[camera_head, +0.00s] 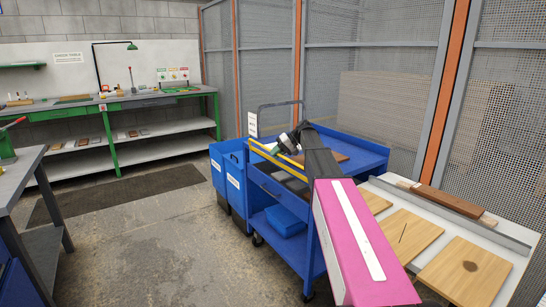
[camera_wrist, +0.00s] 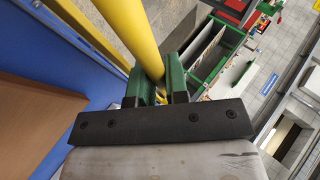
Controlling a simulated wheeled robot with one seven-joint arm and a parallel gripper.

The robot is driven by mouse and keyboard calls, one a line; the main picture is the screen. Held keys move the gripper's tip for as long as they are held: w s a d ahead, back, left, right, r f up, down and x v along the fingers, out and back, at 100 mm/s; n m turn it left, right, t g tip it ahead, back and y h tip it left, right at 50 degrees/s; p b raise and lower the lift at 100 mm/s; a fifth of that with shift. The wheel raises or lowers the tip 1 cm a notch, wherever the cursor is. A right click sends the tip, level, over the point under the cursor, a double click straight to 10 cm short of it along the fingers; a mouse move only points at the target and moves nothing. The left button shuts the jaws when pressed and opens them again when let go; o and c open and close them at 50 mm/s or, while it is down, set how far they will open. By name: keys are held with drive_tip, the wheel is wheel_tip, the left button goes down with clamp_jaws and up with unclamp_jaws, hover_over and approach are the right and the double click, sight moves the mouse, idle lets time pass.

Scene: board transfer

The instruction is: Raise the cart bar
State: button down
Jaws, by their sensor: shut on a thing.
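The blue cart (camera_head: 262,187) stands in the middle of the head view. Its yellow cart bar (camera_head: 262,149) runs along the cart's near left side, at about the height of the top tray. My gripper (camera_head: 291,147) is at this bar, mostly hidden by my own wrist in the head view. In the wrist view the yellow bar (camera_wrist: 128,28) passes between the green fingers of my gripper (camera_wrist: 157,88), which are shut on it.
Blue bins (camera_head: 232,178) stand left of the cart. A brown board (camera_head: 333,154) lies on the top tray. A white table with wooden boards (camera_head: 408,238) is at the right. A green workbench (camera_head: 120,105) is at the back left. The floor at the left is open.

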drive_tip(key=shift+w+d+g+y, duration=0.3)
drive_tip(key=shift+d+g+y, duration=0.1)
drive_tip(key=shift+d+y, duration=0.4)
drive_tip(key=shift+m, duration=0.3)
drive_tip(key=c, duration=1.1)
unclamp_jaws()
drive_tip(key=shift+c, duration=0.2)
drive_tip(key=v, duration=1)
drive_tip(key=shift+d, duration=0.35)
